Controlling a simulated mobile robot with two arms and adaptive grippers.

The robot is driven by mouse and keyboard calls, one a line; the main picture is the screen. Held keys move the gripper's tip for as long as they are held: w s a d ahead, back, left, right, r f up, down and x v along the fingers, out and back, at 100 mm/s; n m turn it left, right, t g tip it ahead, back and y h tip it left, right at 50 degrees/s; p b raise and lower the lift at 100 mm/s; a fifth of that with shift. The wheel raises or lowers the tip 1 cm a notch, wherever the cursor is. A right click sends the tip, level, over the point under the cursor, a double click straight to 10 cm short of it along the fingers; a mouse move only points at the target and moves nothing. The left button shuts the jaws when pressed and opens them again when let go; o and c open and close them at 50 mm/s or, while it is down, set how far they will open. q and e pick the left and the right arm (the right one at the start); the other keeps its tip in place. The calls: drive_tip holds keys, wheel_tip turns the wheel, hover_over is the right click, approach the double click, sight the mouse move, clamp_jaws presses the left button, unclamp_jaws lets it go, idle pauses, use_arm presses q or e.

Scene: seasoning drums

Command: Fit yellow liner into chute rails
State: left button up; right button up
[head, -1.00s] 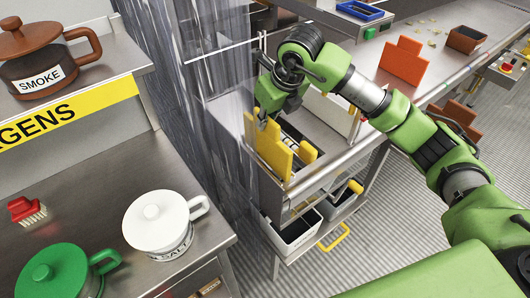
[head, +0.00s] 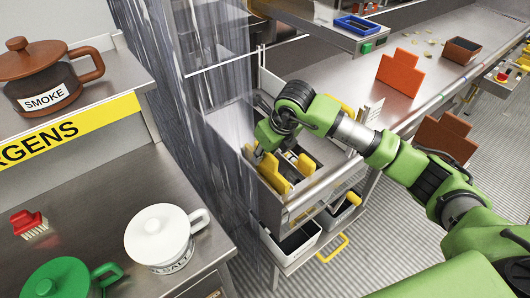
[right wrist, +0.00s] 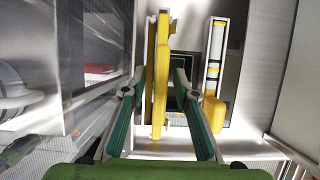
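The yellow liner (head: 272,176) stands upright and low in the metal chute box in the head view, its upper part above the rim. In the right wrist view the liner (right wrist: 160,75) is an upright yellow panel seen edge-on. My right gripper (head: 262,148) is over the box at the liner's upper edge. In the wrist view its fingers (right wrist: 159,80) straddle the liner with a gap on each side, so it looks open. The pale rail (right wrist: 213,60) with a yellow block is right of the liner. The liner's lower edge is hidden. My left gripper is not in view.
Orange panels (head: 398,74) stand on and beside the steel counter at right. A clear strip curtain (head: 185,100) hangs left of the chute. A white salt pot (head: 155,237), a green pot (head: 58,279) and a red brush (head: 28,222) are on the left table. Bins (head: 296,242) sit below.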

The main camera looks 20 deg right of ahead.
drive_tip(key=shift+r, duration=0.25)
drive_tip(key=b+v, duration=0.2)
drive_tip(key=v, duration=0.9)
drive_tip(key=shift+s+r, duration=0.15)
drive_tip(key=shift+r, duration=0.15)
drive_tip(key=shift+f, duration=0.1)
